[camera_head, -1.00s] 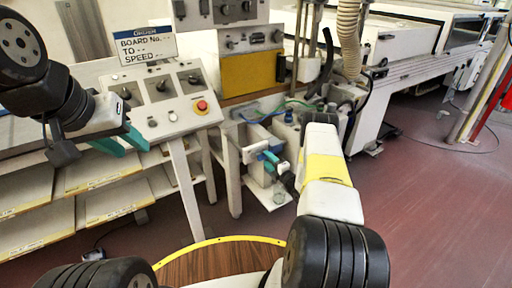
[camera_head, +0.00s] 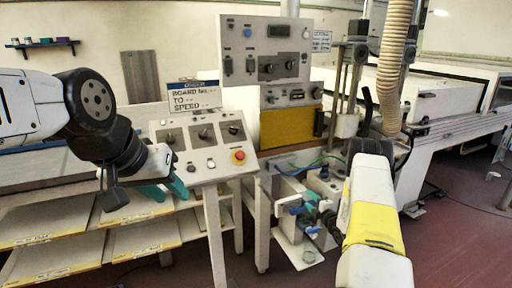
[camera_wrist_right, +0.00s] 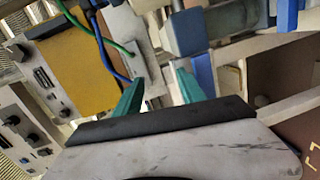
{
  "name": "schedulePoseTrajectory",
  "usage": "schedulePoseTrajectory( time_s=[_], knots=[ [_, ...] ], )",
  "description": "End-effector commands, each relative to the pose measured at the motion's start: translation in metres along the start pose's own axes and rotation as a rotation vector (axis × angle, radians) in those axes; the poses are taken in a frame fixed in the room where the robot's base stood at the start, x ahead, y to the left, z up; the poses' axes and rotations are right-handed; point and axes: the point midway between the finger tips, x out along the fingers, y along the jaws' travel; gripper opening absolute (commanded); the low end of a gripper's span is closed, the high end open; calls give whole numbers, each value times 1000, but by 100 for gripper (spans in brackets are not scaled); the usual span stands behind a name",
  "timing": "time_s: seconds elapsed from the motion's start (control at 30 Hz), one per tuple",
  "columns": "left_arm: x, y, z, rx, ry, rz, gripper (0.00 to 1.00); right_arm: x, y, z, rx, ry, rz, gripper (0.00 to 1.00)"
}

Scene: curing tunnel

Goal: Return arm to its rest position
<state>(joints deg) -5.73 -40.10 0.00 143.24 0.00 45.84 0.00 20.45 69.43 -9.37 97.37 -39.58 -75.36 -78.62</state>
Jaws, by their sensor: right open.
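My right arm reaches from the lower right of the head view, with a yellow band on its white link. Its right gripper (camera_head: 311,205) has teal fingers and is beside the white box with blue fittings under the control cabinet. In the right wrist view the right gripper (camera_wrist_right: 160,90) shows its two teal fingers apart, with nothing between them. My left arm comes in from the left. Its left gripper (camera_head: 165,191) has teal fingers apart and empty, in front of the sloped control panel (camera_head: 205,165). Whether either touches anything is unclear.
A sign (camera_head: 191,96) stands on the panel. The control cabinet (camera_head: 265,50) has a yellow front plate (camera_head: 289,126) with hoses below. Slanted shelves (camera_head: 140,238) are at the lower left. A ribbed duct (camera_head: 395,60) hangs at right. Open red floor (camera_head: 455,235) lies at the right.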

Motion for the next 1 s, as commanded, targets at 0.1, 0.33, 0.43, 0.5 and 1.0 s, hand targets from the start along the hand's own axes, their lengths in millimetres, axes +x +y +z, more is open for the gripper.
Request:
schedulePoseTrajectory(
  time_s=[0.1, 0.33, 0.43, 0.5, 1.0],
  knots=[
    [0, 0, 0, 0, 0, 0, 36, 10, 68, 7, 89, -72, -57, 47],
    [0, 0, 0, 0, 0, 0, 36, -6, 176, -3, 331, -224, -161, 47],
    [0, 0, 0, 0, 0, 0, 36, -26, 217, -16, 451, -287, -196, 47],
    [0, 0, 0, 0, 0, 0, 36, -44, 242, -29, 540, -329, -219, 47],
    [0, 0, 0, 0, 0, 0, 36, -246, 330, -169, 1208, -580, -407, 47]
  ],
)
